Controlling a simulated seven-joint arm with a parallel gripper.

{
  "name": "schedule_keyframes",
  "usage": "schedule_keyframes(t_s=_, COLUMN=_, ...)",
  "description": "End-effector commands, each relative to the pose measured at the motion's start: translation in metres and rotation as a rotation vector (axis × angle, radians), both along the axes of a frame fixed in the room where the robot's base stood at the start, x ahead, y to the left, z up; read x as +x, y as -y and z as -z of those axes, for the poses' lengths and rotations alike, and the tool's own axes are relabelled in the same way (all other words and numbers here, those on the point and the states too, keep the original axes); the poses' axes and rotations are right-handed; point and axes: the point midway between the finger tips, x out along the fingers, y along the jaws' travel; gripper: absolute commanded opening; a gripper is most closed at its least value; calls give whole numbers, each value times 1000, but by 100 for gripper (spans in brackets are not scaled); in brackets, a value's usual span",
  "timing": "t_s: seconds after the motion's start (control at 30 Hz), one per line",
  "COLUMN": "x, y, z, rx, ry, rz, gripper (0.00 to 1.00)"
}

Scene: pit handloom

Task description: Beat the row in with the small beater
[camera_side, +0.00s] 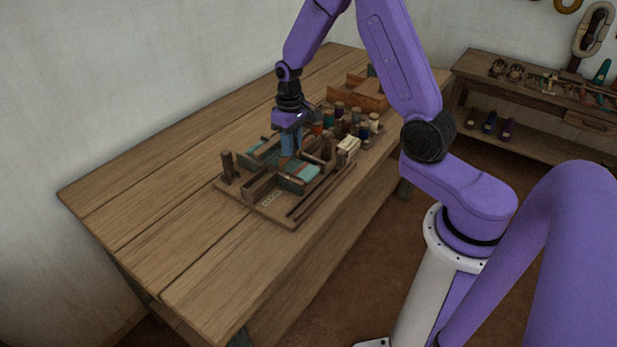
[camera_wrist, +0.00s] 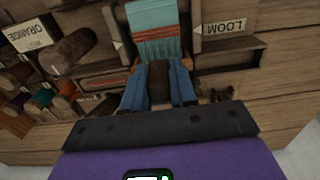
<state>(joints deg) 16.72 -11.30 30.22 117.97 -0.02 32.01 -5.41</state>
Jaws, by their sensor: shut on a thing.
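My gripper (camera_side: 289,153) is over the loom in the side view, its blue fingers pointing down. In the wrist view my gripper (camera_wrist: 159,88) is shut on a dark brown wooden piece, apparently the handle of the small beater (camera_wrist: 159,82). The beater's lower end is hard to make out. The small loom (camera_side: 262,187) sits on a board on the bench. Teal cloth (camera_wrist: 152,18) lies on it, with an orange-red band (camera_wrist: 160,50) and loose-looking threads just ahead of the fingers. I cannot tell whether the beater touches the row.
Several thread spools (camera_side: 356,118) stand close behind the loom, right of my gripper. A wooden box (camera_side: 358,94) lies farther back. Labels reading LOOM (camera_wrist: 225,27) and ORANGE (camera_wrist: 24,37) show in the wrist view. The bench's left part (camera_side: 140,200) is clear.

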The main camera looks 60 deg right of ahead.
Motion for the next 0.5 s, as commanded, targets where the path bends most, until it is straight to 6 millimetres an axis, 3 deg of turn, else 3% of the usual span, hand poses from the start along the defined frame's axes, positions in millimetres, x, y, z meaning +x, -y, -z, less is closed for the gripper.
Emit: schedule_keyframes(t_s=0.5, x=40, y=-1, z=1, rx=1, ry=0, rz=-1, gripper=7)
